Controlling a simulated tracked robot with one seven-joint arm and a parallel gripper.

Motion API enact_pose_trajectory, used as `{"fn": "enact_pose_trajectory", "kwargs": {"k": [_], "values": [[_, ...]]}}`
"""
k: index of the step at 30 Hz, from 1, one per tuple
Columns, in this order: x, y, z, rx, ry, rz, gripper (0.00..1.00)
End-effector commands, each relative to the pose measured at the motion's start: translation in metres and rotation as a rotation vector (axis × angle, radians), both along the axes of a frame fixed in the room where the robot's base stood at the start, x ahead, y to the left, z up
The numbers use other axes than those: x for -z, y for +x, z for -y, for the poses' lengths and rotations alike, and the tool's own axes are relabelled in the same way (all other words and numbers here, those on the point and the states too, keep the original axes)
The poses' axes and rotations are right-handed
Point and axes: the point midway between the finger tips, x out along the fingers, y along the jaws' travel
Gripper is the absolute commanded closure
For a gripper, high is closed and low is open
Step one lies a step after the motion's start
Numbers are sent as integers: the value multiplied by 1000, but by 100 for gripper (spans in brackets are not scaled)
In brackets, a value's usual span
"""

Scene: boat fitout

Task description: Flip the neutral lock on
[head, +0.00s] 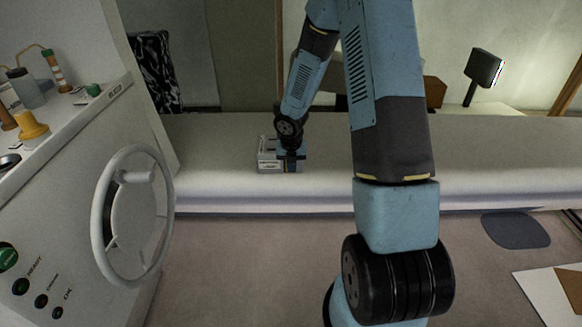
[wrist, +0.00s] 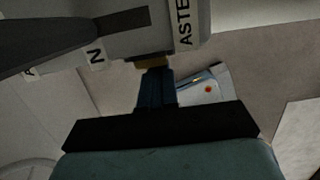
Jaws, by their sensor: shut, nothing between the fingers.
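A grey control box (head: 268,158) sits on the pale bench in the head view. In the wrist view the box (wrist: 130,42) fills the top, with an "N" label and a partly cut-off "ASTE" label. A dark lever-like bar (wrist: 60,38) crosses its left part. My gripper (wrist: 154,72) is shut and empty, its fingertips close against the box's near edge. A small brownish piece (wrist: 152,62) shows at the fingertips; I cannot tell if they touch it or if it is the neutral lock. In the head view my gripper (head: 290,160) is at the box and hides part of it.
A blue-and-white piece with a red dot (wrist: 205,88) lies beyond my fingers. A white console with a wheel (head: 105,215) stands at left. The bench (head: 220,135) is mostly clear around the box. A dark lamp-like object (head: 484,68) stands at back right.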

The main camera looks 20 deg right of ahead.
Motion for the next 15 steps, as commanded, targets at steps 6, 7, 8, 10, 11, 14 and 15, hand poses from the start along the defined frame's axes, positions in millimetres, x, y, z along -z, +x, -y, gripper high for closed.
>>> {"fn": "enact_pose_trajectory", "kwargs": {"k": [6,7,8,10,11,14,15], "values": [[-6,-8,-6,-2,0,1,100],[-8,-11,-7,-2,0,0,100],[-11,-14,-8,-3,0,1,100],[-16,-22,-12,-4,0,1,100],[-19,-26,-14,-5,-1,1,100],[-32,-26,-12,2,0,3,100],[-37,-27,-13,1,0,3,100]]}}
